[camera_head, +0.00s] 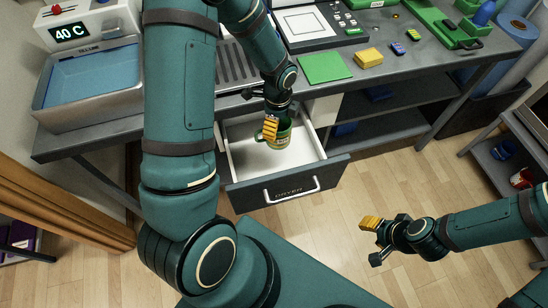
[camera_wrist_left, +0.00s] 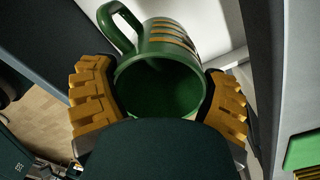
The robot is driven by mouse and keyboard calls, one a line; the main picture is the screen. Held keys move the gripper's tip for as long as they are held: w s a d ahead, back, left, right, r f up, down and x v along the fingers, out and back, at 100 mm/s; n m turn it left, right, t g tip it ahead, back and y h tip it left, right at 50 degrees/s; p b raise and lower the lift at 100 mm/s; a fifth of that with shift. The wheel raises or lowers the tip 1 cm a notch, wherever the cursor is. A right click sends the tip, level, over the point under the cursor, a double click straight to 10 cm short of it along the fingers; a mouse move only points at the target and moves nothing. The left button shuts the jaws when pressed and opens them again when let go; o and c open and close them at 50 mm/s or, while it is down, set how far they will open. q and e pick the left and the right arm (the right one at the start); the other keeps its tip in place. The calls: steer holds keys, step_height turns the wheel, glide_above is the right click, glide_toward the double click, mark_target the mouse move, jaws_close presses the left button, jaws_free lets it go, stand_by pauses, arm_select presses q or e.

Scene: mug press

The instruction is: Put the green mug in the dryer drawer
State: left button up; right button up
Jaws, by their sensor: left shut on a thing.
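The green mug (camera_head: 283,138) has orange-yellow stripes and is over the inside of the open dryer drawer (camera_head: 290,187), near its back. I cannot tell whether it touches the drawer floor. My left gripper (camera_head: 271,129) reaches down into the drawer and is shut on the mug. In the left wrist view the mug (camera_wrist_left: 168,75) sits between the two yellow fingers, its open mouth facing the camera and its handle at upper left. My right gripper (camera_head: 371,224) hangs over the floor at right, away from the mug; its finger gap is not clear.
The drawer has white walls and a dark front with a metal handle (camera_head: 291,190). The worktop above holds a water basin (camera_head: 90,80), a press (camera_head: 305,25), a green sheet (camera_head: 324,67) and a yellow block (camera_head: 369,57). Dark shelves are right of the drawer.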

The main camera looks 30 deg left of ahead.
arm_select(q)
steer(key=f, duration=0.1)
steer(key=f+b, duration=0.1)
steer(key=shift+a+f+m, duration=0.2)
steer(key=shift+f+m, duration=0.1)
steer(key=shift+m, duration=0.1)
step_height(320, 180, down, 10)
steer(key=shift+a+f+b, duration=0.1)
steer(key=shift+f+b, duration=0.1)
steer(key=shift+b, duration=1.05)
steer(key=shift+r, duration=0.1)
steer(key=o, duration=1.1)
steer(key=shift+o, duration=0.2)
